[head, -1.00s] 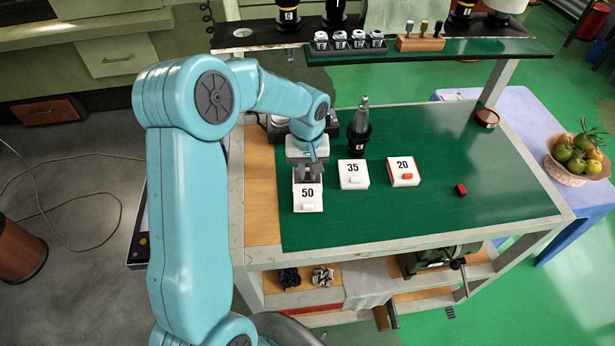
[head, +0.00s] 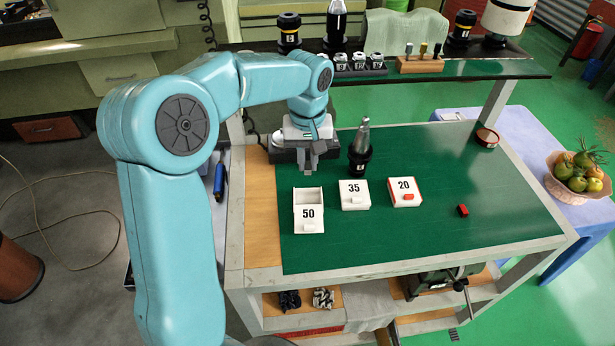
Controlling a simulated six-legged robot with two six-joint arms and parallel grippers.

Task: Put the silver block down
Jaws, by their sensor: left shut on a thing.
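My left gripper (head: 308,173) is shut on the small silver block (head: 308,176), which is mostly hidden between the fingers. It holds the block just behind the white box marked 50 (head: 309,214), above the back left of the green cart top. The box marked 50 has an open, empty-looking compartment at its back and a white tab on its front. The white box marked 35 (head: 354,202) and the red-edged box marked 20 (head: 405,184) stand to its right, and both look closed. My right gripper is not in view.
A dark tool holder with a metal cone (head: 360,150) stands close to the right of the gripper. A red block (head: 463,210) lies at the right. The green cart top (head: 400,240) is clear in front of the boxes. A shelf (head: 470,68) runs above the back.

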